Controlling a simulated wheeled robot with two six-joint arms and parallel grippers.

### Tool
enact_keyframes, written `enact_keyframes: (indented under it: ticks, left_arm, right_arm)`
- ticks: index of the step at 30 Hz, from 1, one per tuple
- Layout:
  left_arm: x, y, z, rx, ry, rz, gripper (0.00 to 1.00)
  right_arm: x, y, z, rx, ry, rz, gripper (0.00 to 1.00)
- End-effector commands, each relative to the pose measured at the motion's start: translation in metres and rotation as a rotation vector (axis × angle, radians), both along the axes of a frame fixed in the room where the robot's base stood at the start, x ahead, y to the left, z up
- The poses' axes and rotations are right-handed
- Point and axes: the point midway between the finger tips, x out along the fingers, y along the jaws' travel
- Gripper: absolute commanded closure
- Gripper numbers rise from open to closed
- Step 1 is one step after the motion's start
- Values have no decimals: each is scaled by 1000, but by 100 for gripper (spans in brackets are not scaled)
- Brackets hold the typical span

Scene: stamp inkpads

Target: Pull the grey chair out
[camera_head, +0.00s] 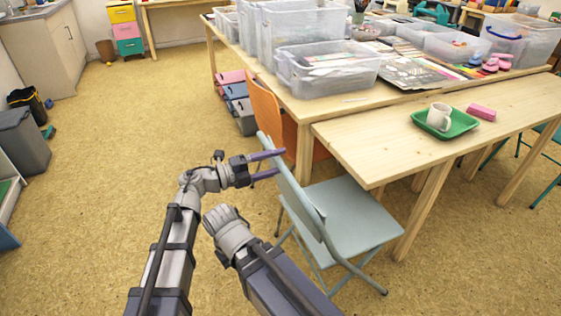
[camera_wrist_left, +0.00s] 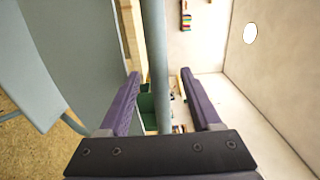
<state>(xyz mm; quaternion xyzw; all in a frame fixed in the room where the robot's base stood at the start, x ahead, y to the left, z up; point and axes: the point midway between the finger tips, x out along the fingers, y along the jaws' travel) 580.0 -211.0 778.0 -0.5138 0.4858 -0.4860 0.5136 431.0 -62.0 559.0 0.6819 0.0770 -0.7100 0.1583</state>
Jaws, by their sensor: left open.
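The grey chair (camera_head: 346,221) has a pale grey-green seat and a tilted backrest, with its seat partly beside the wooden table end. My left gripper (camera_head: 279,162) is open at the upper left part of the backrest. In the left wrist view, a grey tube of the chair (camera_wrist_left: 155,70) runs between the two purple fingers of the left gripper (camera_wrist_left: 164,88), with a visible gap on each side. The grey-blue backrest panel (camera_wrist_left: 75,60) lies to the left there. My right gripper cannot be made out.
A wooden table (camera_head: 372,165) bears a green tray (camera_head: 463,121) with a white mug (camera_head: 439,117) and a pink block (camera_head: 481,112). An orange chair (camera_head: 264,112) stands behind the grey chair.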

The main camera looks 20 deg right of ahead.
Motion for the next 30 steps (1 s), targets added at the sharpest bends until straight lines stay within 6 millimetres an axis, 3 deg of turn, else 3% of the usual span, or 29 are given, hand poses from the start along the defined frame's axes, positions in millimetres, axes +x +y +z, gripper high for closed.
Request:
enact_keyframes:
  ticks: [11,27,30]
  left_arm:
    - [2,-8,0,0,0,5,35]
    - [2,-8,0,0,0,5,95]
    - [2,-8,0,0,0,5,100]
  right_arm:
    - [0,0,0,0,0,0,100]
    - [0,0,0,0,0,0,100]
    - [0,0,0,0,0,0,100]
